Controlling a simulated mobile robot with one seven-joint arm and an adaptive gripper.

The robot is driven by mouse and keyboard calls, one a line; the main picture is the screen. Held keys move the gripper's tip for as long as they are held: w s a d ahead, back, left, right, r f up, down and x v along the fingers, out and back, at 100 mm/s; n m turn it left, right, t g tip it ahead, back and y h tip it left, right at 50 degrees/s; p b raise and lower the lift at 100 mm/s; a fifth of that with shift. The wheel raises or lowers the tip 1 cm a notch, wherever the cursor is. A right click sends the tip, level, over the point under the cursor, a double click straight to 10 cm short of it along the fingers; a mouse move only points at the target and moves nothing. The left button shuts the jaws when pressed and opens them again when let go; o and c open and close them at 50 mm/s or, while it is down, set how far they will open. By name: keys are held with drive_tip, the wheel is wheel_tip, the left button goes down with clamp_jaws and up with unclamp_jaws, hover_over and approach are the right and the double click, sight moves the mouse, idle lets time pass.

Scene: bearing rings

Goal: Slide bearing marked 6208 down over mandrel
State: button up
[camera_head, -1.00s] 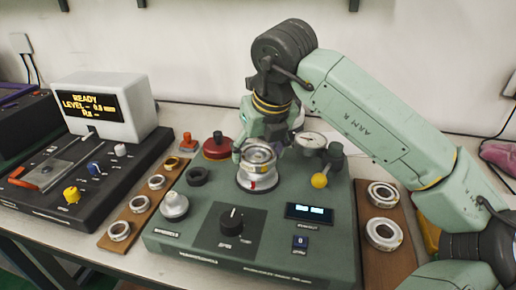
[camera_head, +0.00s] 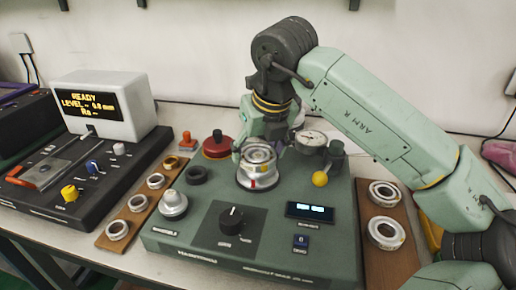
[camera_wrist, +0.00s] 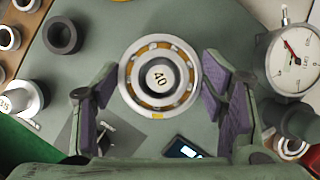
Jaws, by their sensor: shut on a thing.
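The bearing (camera_wrist: 136,88), a steel ring with an amber ball cage, is between my gripper's purple-padded fingers in the wrist view (camera_wrist: 160,92). It surrounds the mandrel (camera_wrist: 160,76), whose pale top reads 40. In the head view my gripper (camera_head: 261,145) is shut on the bearing (camera_head: 257,154), low over the silver mandrel base (camera_head: 250,184), which has a red mark. The bearing looks level. Its 6208 marking is not legible, and I cannot tell whether it touches the base.
A dial gauge (camera_head: 311,139) and a yellow ball knob (camera_head: 320,179) stand close on the right. A dark ring (camera_head: 196,175) and a silver knob (camera_head: 173,204) are on the left. Wooden boards with spare rings flank the green station (camera_head: 185,238).

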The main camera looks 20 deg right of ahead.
drive_tip(key=shift+f+b, duration=0.3)
drive_tip(key=o, duration=1.6)
drive_tip(key=shift+o, duration=0.2)
drive_tip(key=v, duration=1.2)
